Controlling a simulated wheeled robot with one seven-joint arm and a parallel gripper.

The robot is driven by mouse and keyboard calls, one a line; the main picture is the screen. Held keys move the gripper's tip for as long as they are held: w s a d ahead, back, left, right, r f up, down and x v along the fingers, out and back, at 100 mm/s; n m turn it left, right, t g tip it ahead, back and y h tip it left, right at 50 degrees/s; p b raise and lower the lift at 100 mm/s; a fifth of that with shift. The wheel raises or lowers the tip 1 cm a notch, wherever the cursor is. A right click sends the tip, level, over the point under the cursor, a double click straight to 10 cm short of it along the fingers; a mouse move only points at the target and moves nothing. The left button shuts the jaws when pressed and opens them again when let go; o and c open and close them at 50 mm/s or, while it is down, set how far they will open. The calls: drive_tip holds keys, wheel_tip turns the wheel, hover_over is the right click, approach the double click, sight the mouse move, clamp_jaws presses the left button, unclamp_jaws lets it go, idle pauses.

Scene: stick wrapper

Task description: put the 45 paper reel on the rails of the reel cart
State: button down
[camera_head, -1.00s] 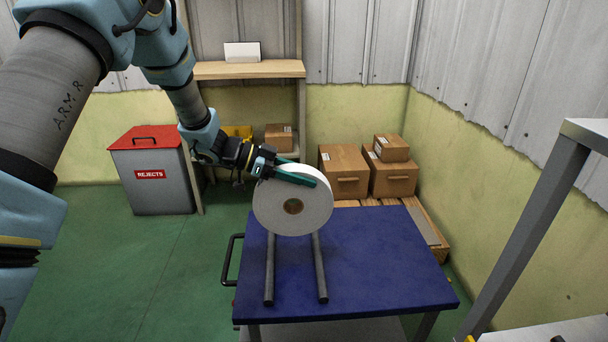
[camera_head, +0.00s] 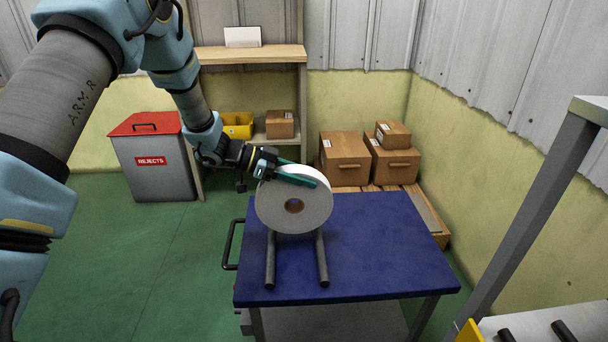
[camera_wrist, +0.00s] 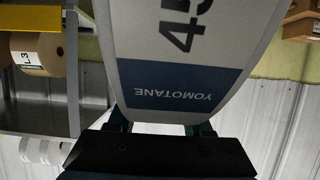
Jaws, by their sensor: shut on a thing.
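The white paper reel (camera_head: 312,212) stands upright, its round face with a brown core toward the head camera. It is over the far part of the two dark rails (camera_head: 321,262) on the blue-topped reel cart (camera_head: 390,245). I cannot tell whether it touches the rails. My gripper (camera_head: 298,174) is shut on the reel's upper rim, green fingers across it. In the wrist view, the reel (camera_wrist: 190,55) fills the middle and shows "45" and a dark blue YOMOTANE band, between the gripper's fingers (camera_wrist: 160,126).
A red-lidded REJECTS bin (camera_head: 155,165) stands at left. Cardboard boxes (camera_head: 345,160) sit on a pallet behind the cart. A shelf (camera_head: 250,55) is at the back. A grey frame post (camera_head: 525,205) rises at right. The cart top right of the rails is clear.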

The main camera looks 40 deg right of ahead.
drive_tip(key=shift+f+b, duration=0.35)
drive_tip(key=shift+f, duration=0.9)
idle(0.7)
drive_tip(key=c, duration=0.7)
unclamp_jaws()
drive_tip(key=o, duration=0.5)
drive_tip(key=shift+c, duration=0.2)
drive_tip(key=shift+f, duration=0.1)
drive_tip(key=v, duration=1)
drive_tip(key=shift+w+a, duration=0.25)
